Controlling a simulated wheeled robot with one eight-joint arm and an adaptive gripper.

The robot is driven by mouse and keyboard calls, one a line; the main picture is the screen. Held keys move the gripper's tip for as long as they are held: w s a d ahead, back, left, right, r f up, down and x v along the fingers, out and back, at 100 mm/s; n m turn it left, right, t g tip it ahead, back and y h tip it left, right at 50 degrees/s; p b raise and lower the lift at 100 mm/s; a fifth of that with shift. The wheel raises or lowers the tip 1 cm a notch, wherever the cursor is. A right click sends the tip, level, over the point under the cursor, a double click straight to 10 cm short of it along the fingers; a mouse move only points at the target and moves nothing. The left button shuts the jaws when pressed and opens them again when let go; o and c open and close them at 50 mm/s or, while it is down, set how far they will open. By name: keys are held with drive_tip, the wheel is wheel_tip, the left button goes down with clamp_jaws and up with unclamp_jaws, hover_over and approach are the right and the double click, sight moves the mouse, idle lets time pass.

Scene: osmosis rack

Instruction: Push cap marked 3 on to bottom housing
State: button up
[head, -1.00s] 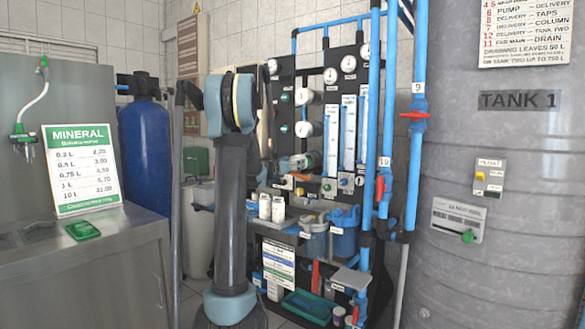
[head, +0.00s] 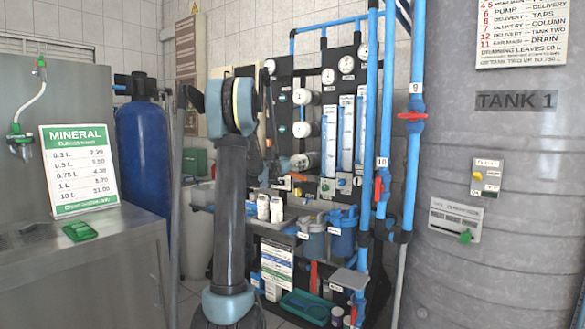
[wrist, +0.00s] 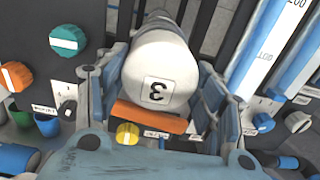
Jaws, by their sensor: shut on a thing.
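The white cap marked 3 (wrist: 160,75) is between the two fingers of my gripper (wrist: 158,82) in the wrist view. The fingers press on its left and right sides, so my gripper is shut on it. The 3 looks turned over in this view. A paler cylindrical part behind the cap runs away toward the top, and I cannot tell where the cap ends and the bottom housing begins, or whether it is fully seated. In the head view, the lowest white housing (head: 304,160) lies beside the end of my arm, which partly hides it.
An orange bar (wrist: 150,117) and a yellow knob (wrist: 127,133) sit just below the cap. Teal (wrist: 67,39) and orange (wrist: 15,76) knobs are at left, blue-white flow tubes (wrist: 265,45) at right. Blue pipes (head: 373,120) stand right of the rack.

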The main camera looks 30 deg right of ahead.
drive_tip(key=shift+x, duration=1.35)
idle(1.1)
drive_tip(key=o, duration=1.1)
drive_tip(key=shift+o, duration=0.2)
drive_tip(key=shift+a, duration=0.1)
drive_tip(key=v, duration=1.2)
drive_tip(key=shift+f, duration=0.1)
